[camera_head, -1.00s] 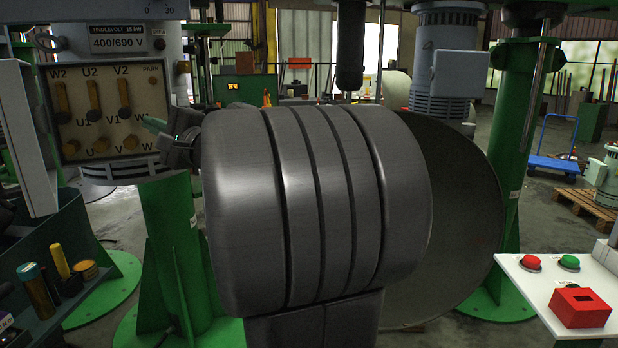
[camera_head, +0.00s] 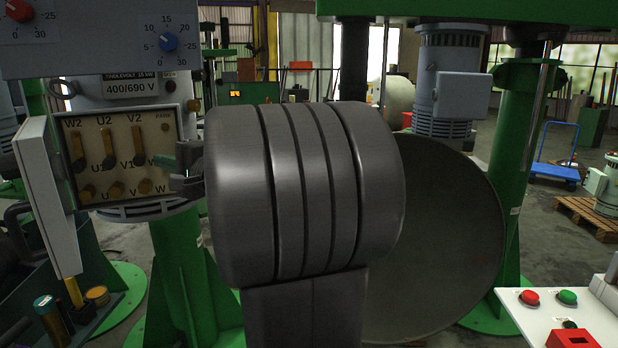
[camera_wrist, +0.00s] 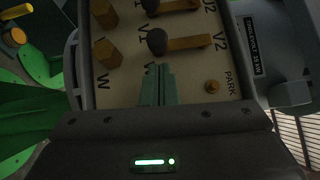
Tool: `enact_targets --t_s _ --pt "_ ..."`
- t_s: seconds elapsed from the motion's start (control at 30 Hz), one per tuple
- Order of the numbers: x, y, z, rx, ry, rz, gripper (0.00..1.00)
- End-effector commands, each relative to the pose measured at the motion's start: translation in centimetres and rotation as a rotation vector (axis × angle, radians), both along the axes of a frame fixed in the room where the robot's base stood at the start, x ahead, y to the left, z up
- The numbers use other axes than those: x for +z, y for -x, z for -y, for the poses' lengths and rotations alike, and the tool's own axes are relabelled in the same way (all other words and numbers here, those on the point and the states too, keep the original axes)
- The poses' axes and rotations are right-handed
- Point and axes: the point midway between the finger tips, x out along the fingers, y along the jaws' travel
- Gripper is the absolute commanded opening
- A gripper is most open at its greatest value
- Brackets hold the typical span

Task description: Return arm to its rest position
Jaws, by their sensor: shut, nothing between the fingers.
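My gripper (camera_head: 178,183) is at the right edge of the motor's terminal panel (camera_head: 125,123) in the head view, partly hidden behind my large dark arm link. In the wrist view my gripper's green fingers (camera_wrist: 159,72) are together with nothing between them. They lie in front of the beige panel (camera_wrist: 130,82), between the V1 area and the PARK stud. Brass link bars (camera_wrist: 183,44) sit on posts there, and in the head view three of them stand upright in the top row (camera_head: 108,147). Whether the fingers touch the panel cannot be told.
A grey knob box (camera_head: 95,45) hangs at upper left, with an open panel cover (camera_head: 47,195) below it. Green columns (camera_head: 190,260) stand behind. A large round disc (camera_head: 440,240) is right of my arm. A white button console (camera_head: 560,318) is at lower right.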

Motion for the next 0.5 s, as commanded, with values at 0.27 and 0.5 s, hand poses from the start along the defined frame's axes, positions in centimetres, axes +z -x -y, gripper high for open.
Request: enact_targets --t_s 0.27,0.5 --pt "1.03 -0.17 0.46 0.0 0.074 0.028 0.0" --pt "1.38 -0.3 0.81 0.0 0.136 0.049 0.0"
